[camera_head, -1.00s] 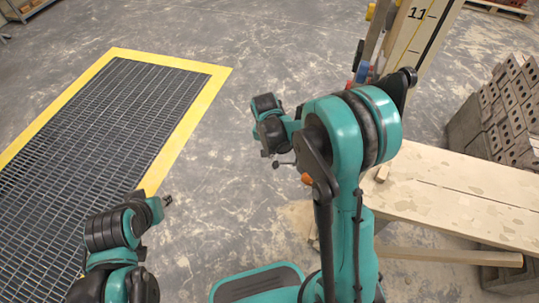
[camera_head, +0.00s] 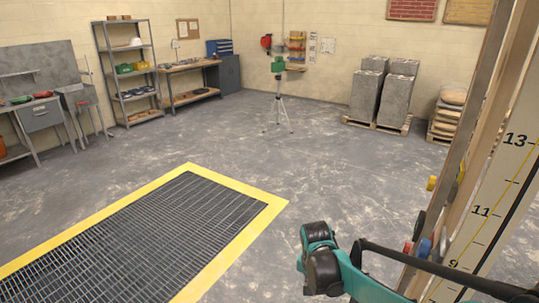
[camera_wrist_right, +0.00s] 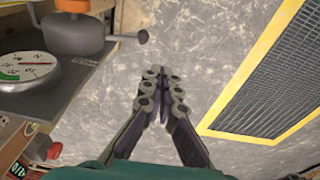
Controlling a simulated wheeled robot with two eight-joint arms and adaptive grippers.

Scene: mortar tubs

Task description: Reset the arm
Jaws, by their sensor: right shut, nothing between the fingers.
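My right gripper (camera_wrist_right: 161,85) shows in the right wrist view, its fingers together and empty above the bare concrete floor. In the head view a teal and black part of my right arm (camera_head: 322,262) rises at the lower right; its fingertips cannot be made out there. My left gripper is out of both views.
A yellow-framed floor grate (camera_head: 235,188) lies at left and shows in the wrist view (camera_wrist_right: 285,85). A numbered post (camera_head: 490,210) stands close at right. A dial device (camera_wrist_right: 25,66) with an orange part (camera_wrist_right: 75,36) sits beside the right gripper.

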